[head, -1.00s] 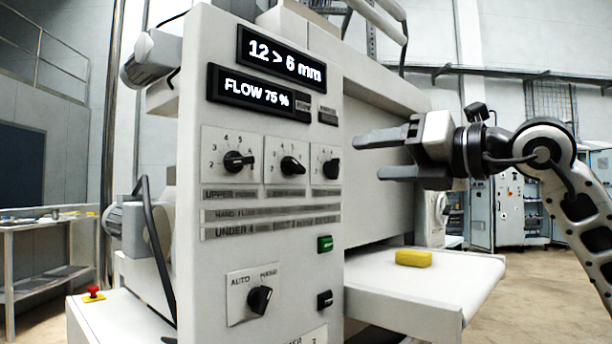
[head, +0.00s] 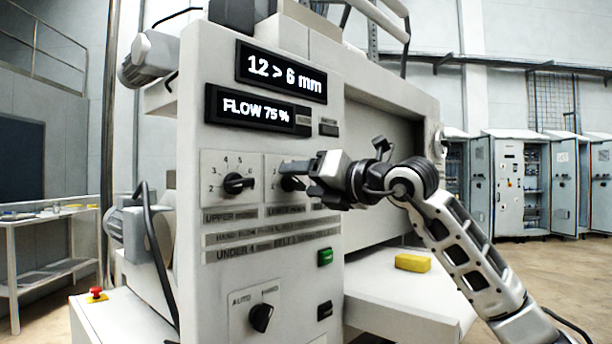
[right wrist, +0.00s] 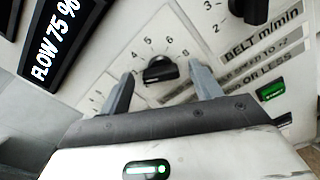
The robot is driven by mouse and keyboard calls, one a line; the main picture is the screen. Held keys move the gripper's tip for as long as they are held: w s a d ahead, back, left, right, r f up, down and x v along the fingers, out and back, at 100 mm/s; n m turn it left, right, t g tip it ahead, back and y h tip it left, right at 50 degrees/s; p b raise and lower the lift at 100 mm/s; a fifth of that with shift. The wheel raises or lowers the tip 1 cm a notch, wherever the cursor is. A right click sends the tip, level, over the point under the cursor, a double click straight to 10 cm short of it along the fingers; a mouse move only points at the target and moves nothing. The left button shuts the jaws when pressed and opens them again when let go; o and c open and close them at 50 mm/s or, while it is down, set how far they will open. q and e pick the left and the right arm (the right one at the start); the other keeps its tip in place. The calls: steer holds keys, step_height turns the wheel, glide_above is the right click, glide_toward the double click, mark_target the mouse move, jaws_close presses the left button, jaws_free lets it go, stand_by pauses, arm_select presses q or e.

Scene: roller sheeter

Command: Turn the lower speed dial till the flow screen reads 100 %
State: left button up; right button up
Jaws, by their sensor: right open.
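The lower speed dial (head: 289,184), a black knob on a white numbered plate, is the middle one of the row and is partly hidden by my gripper in the head view. In the right wrist view the black knob (right wrist: 160,70) shows between the two fingertips, below the numbers 4, 5 and 6. My right gripper (head: 297,178) is open around the knob, with a gap visible on each side. The flow screen (head: 252,107) reads FLOW 75 %; it also shows in the right wrist view (right wrist: 56,42). My left gripper is out of view.
The upper dial (head: 238,183) is just left of my gripper. The belt dial (right wrist: 250,10) is close to the right finger. A green button (head: 325,257) and an AUTO/HAND switch (head: 261,317) are below. A yellow block (head: 413,262) lies on the white table.

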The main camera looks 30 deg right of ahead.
steer(key=shift+w, duration=0.15)
steer(key=c, duration=1)
steer(key=m+b, duration=0.1)
steer(key=m, duration=0.1)
steer(key=shift+f+m, duration=0.1)
steer(key=shift+m, duration=2.8)
steer(key=shift+d, duration=0.1)
